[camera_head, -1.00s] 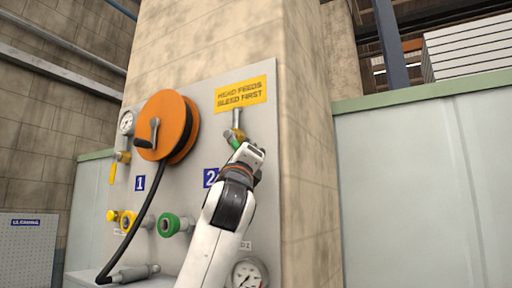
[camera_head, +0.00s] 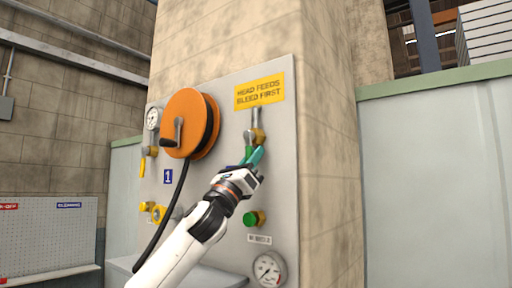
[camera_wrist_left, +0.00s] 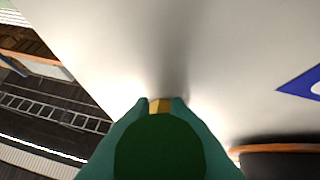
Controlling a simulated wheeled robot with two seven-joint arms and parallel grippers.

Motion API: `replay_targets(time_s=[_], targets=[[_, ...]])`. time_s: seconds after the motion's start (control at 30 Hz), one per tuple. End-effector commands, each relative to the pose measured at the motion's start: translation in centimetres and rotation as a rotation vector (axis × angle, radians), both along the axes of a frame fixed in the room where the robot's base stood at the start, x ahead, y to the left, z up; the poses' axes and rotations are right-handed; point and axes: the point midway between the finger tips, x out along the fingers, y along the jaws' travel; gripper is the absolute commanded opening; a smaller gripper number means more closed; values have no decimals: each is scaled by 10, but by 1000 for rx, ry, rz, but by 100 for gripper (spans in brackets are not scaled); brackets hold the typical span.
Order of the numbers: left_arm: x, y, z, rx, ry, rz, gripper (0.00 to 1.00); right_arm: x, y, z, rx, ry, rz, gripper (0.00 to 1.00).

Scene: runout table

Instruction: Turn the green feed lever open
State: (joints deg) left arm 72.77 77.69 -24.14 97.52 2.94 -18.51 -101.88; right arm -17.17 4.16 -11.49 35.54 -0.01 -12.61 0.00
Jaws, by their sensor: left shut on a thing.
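The green feed lever (camera_head: 249,151) hangs down from a brass valve (camera_head: 260,136) on the grey panel, below the yellow sign. My left gripper (camera_head: 256,157) has teal fingers and is shut on the lever, with its arm coming from the lower left. The fingers partly cover the lever in the head view. In the left wrist view the round green end of the lever (camera_wrist_left: 160,148) fills the space between the fingers, with a bit of brass (camera_wrist_left: 160,105) beyond it. My right gripper is not in view.
An orange hose reel (camera_head: 188,122) with a crank and black hose is left of the lever. A green-capped brass fitting (camera_head: 254,218) and a pressure gauge (camera_head: 268,268) sit below. Another gauge (camera_head: 152,117) and a yellow lever (camera_head: 143,167) are at the panel's left.

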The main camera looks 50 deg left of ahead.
Motion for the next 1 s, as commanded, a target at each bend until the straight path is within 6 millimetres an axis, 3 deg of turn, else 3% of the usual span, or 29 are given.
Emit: replay_targets(time_s=[0.2, 0.77, 0.8, 0.9, 1.0], targets=[[-3, 6, 2, 72, 15, 3, 0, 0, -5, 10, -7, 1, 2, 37], [-3, 7, 1, 102, 23, 4, 0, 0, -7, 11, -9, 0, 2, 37], [-3, 7, 1, 102, 23, 4, 20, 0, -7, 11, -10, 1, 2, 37], [-3, 6, 1, 101, 23, 3, 36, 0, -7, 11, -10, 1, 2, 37], [-2, 6, 0, 100, 24, 2, 37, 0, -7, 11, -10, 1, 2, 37]])
